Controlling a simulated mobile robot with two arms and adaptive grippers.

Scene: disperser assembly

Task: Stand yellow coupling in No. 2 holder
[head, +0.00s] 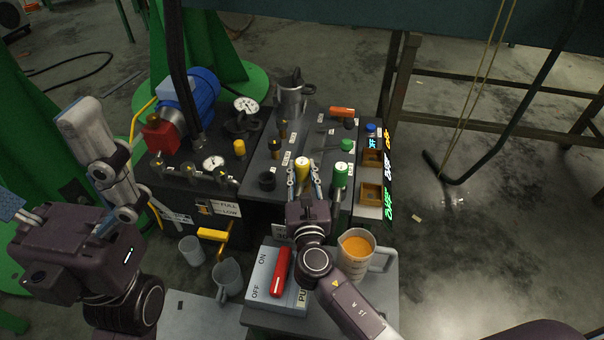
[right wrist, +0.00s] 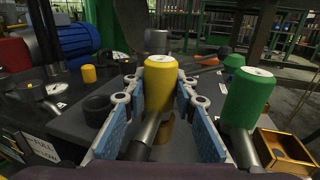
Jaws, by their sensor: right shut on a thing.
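The yellow coupling (head: 303,167) has a yellow cap with a pale top and a grey tube below. It is upright between the blue pads of my right gripper (head: 304,178), which is shut on it. In the right wrist view the yellow cap (right wrist: 160,84) stands above the pads, over a brown ring (right wrist: 165,130); I cannot tell whether the tube's lower end is seated in it. I cannot read a No. 2 label on any holder. My left gripper (head: 46,162) is open and empty at the left, away from the bench.
A green coupling (head: 341,172) stands close on the right; it also shows in the right wrist view (right wrist: 249,95). A black ring (head: 267,180) is on the left. Orange square trays (head: 371,193) line the right edge. A jug of orange liquid (head: 356,250) stands near my right arm.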

